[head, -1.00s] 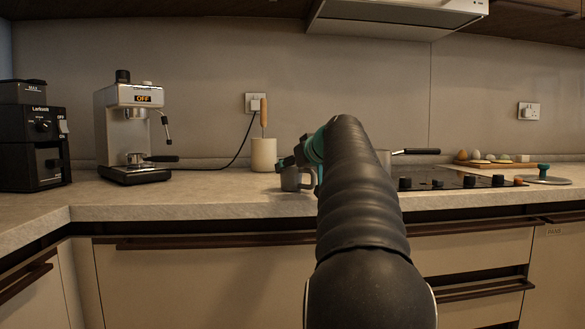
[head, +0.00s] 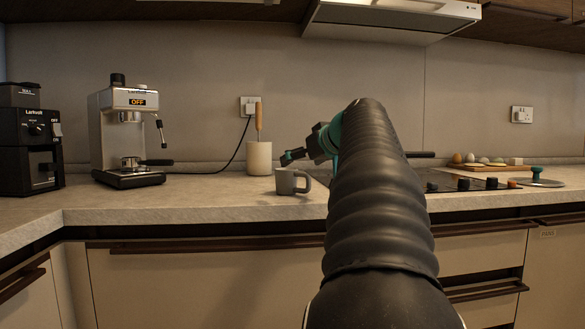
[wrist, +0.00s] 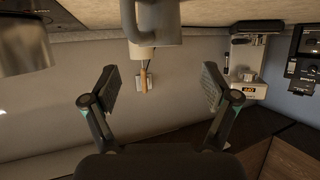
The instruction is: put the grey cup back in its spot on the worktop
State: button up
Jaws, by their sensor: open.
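The grey cup (head: 286,183) stands upright on the worktop (head: 190,205), its handle to the right. In the wrist view, which is upside down, the cup (wrist: 160,18) is at the top edge and partly cut off. My gripper (head: 290,157) is raised above the cup and apart from it. In the wrist view my gripper (wrist: 160,84) is open, with nothing between its two fingers. My arm hides part of the worktop to the right of the cup.
A cream holder (head: 259,158) with a wooden-handled tool stands behind the cup. The coffee machine (head: 125,130) and black grinder (head: 30,140) are at left. The hob (head: 460,182) is at right, with a pot (wrist: 22,45) in the wrist view. Worktop left of the cup is clear.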

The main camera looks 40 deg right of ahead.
jog(key=shift+v, duration=2.15)
jog(key=s+a+f+g+y, duration=0.1)
jog(key=a+f+g, duration=0.1)
jog(key=a+f, duration=0.85)
jog(key=s+a+f+g+y, duration=0.2)
jog(key=a+f, duration=0.5)
jog(key=a, duration=0.6)
jog(key=s+a+f+g, duration=0.1)
jog(key=s+a+f, duration=0.3)
jog(key=f, duration=0.3)
jog(key=s+a+f+n+g, duration=0.1)
jog(key=s+a+f, duration=0.2)
jog(key=s+f, duration=0.3)
jog(key=s+a+f+n+g, duration=0.1)
jog(key=s+a+f, duration=0.3)
jog(key=f, duration=0.5)
jog(key=shift+s+a+g+h, duration=0.3)
jog(key=shift+s+g+h, duration=0.1)
jog(key=shift+s, duration=0.55)
jog(key=shift+c, duration=0.3)
